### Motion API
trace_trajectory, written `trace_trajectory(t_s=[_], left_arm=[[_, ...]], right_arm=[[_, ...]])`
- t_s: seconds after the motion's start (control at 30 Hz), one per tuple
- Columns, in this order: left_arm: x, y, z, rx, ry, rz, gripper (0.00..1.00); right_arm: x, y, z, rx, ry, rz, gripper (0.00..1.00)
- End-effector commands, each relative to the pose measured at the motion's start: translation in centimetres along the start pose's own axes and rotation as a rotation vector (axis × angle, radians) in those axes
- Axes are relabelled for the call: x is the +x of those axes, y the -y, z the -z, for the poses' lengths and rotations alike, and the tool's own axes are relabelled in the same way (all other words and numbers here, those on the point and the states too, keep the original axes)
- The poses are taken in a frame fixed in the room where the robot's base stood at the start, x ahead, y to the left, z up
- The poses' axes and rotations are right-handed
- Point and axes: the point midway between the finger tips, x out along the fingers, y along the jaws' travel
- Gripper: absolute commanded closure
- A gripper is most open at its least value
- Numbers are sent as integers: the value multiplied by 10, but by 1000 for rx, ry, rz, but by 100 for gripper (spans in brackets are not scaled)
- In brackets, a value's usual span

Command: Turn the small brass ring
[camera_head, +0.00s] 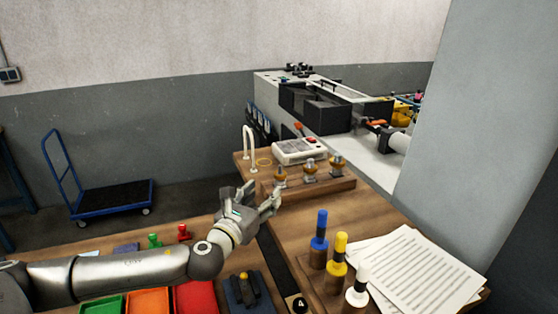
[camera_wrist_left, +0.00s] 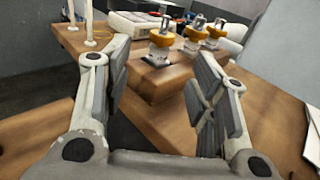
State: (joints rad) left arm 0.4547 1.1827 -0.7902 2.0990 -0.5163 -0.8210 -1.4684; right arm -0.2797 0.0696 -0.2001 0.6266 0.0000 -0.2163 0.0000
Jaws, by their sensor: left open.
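Three small posts with brass-coloured rings stand on a raised wooden block (camera_head: 318,186): a near-left ring (camera_head: 280,178), a middle ring (camera_head: 309,169) and a far-right ring (camera_head: 337,163). I cannot tell for sure which one is the small brass ring. In the left wrist view the near ring (camera_wrist_left: 162,39) sits ahead, between my finger pads, with the other two to its right. My left gripper (camera_head: 263,195) is open and empty, short of the block and apart from the near ring. My right gripper is not in view.
A white device with a red button (camera_head: 300,150) and a white bent rod (camera_head: 249,148) stand behind the rings. Blue, yellow and white-topped handles (camera_head: 338,262) and paper sheets (camera_head: 415,270) are at the right. Coloured bins (camera_head: 148,302) lie below my left arm.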

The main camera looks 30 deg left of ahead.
Motion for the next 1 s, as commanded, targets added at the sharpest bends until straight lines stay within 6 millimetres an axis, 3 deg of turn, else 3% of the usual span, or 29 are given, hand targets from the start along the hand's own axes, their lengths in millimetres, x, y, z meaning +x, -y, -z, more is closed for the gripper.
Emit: trace_trajectory(t_s=[0.1,0.33,0.7,1.0], left_arm=[[3,0,-2,6,2,1,47],[29,1,-6,4,4,1,47],[83,0,-5,5,3,-1,47],[105,0,-2,6,2,1,47]], right_arm=[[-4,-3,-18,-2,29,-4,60],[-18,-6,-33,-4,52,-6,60],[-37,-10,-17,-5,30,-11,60],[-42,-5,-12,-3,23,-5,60]])
